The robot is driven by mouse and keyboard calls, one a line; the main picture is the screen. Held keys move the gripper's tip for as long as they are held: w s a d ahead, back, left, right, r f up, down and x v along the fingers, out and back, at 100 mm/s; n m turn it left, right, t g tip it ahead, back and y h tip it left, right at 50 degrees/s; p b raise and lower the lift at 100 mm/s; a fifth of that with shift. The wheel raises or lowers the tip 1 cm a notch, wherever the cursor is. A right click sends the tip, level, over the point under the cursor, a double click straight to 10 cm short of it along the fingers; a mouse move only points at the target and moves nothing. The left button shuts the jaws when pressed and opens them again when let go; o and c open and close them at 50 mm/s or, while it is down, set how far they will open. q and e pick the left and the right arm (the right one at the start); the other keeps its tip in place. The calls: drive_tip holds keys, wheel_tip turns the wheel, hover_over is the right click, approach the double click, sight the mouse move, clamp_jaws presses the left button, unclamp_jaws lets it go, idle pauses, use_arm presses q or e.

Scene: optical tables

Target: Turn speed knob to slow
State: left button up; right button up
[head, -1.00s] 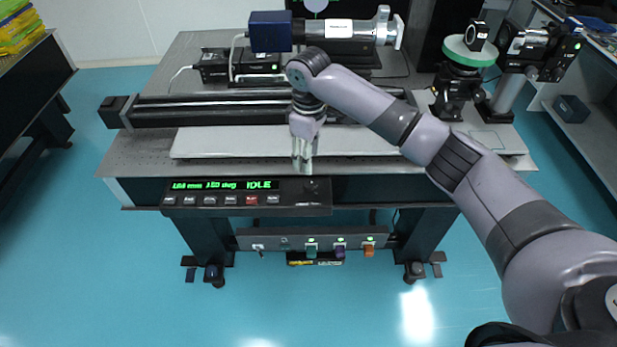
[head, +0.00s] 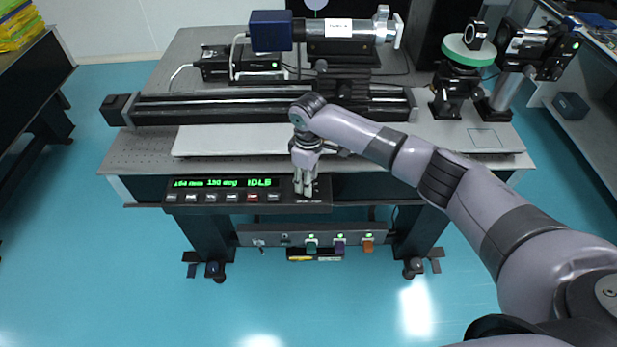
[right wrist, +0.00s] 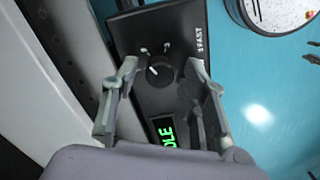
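The speed knob (right wrist: 160,70) is a round black dial on the black control panel (right wrist: 140,32). The word FAST is printed to its right in the right wrist view; other marks are too small to read. My right gripper (head: 304,194) is over the right end of the panel in the head view, where it hides the knob. In the right wrist view my right gripper (right wrist: 162,82) is open, one finger to each side of the knob. I cannot tell whether either finger touches it. My left gripper is not in view.
The panel has a green display (head: 222,183) reading IDLE and a row of buttons (head: 230,198). Behind it are a long black rail (head: 220,112) and a pale board (head: 230,141) on the optical table. A lower strip with coloured knobs (head: 340,245) hangs below.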

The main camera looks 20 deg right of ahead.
clamp_jaws()
idle(0.5)
drive_tip(key=n+p, duration=0.1)
drive_tip(key=n, duration=0.1)
drive_tip(key=shift+r+n, duration=0.1)
drive_tip(key=shift+n, duration=0.3)
drive_tip(key=n, duration=0.2)
drive_tip(key=shift+n, duration=0.4)
drive_tip(key=n, duration=0.6)
drive_tip(key=shift+n, duration=0.3)
drive_tip(key=shift+o, duration=0.9)
unclamp_jaws()
